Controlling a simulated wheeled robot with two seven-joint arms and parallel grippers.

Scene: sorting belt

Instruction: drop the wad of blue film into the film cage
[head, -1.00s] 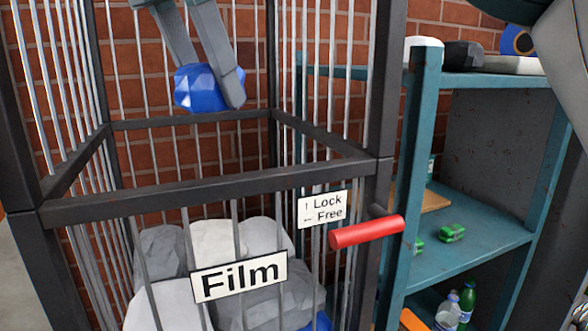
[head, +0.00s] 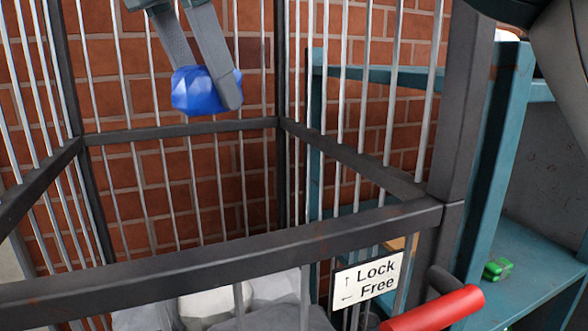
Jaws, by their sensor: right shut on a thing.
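The wad of blue film (head: 198,92) is a crumpled, faceted blue lump near the top of the head view. My right gripper (head: 207,88) comes down from above and is shut on it, one finger on each side. The film cage (head: 230,250) has dark frame bars and thin grey rods. The gripper and wad show above the cage's front bar, against its back rods; they look to be over or inside the cage, high above its contents. Pale and grey wads (head: 215,305) lie low in the cage. My left gripper is not in view.
A red handle (head: 440,310) sticks out at the cage's front right, by a Lock/Free sign (head: 367,279). A teal shelf (head: 490,160) stands to the right, with a green item (head: 497,269) on it. A brick wall is behind.

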